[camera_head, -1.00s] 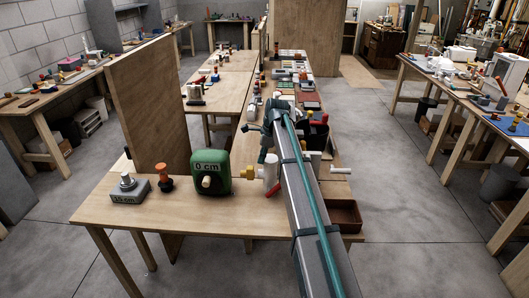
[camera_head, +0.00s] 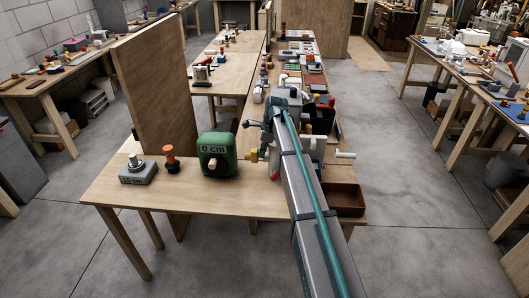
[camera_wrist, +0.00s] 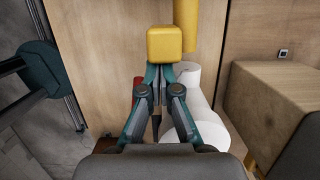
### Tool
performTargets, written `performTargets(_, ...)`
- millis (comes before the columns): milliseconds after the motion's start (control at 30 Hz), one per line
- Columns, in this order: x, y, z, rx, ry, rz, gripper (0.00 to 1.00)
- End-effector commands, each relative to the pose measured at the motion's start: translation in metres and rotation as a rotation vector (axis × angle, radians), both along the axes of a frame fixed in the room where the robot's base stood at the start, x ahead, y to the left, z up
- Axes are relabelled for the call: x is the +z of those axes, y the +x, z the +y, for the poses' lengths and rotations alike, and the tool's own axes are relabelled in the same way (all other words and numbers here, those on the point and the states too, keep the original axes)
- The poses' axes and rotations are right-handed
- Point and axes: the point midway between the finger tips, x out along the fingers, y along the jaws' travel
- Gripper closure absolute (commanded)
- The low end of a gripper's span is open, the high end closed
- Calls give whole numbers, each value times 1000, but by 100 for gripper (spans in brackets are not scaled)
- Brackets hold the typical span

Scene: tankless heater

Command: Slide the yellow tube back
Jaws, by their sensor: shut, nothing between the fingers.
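A yellow tube shows in the wrist view as a squared yellow end (camera_wrist: 164,43), with a longer yellow cylinder (camera_wrist: 186,22) just behind and to its right. My gripper (camera_wrist: 159,72) is shut and empty. Its teal fingertips meet directly below the squared yellow end, touching it or very near; I cannot tell which. My gripper's fingers are hard to make out there, largely behind my arm.
A white pipe piece (camera_wrist: 204,122) lies below the fingers in the wrist view, with a wooden box (camera_wrist: 280,110) at the right. On the bench (camera_head: 190,196), a grey block with a knob (camera_head: 138,172) and an orange peg (camera_head: 170,158) stand left. A brown tray (camera_head: 343,198) sits right.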

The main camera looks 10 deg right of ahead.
Motion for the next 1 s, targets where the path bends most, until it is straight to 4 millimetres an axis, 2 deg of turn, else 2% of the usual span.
performTargets(33, 1, 4, 11, 4, 3, -1, 100)
performTargets(200, 1, 13, 42, 4, 4, -1, 100)
performTargets(300, 1, 14, 49, 2, 4, -2, 100)
performTargets(733, 6, 15, 50, 3, 9, -5, 100)
performTargets(867, 18, 15, 48, 3, 9, -6, 100)
performTargets(1000, 39, 13, 44, 2, 8, -6, 100)
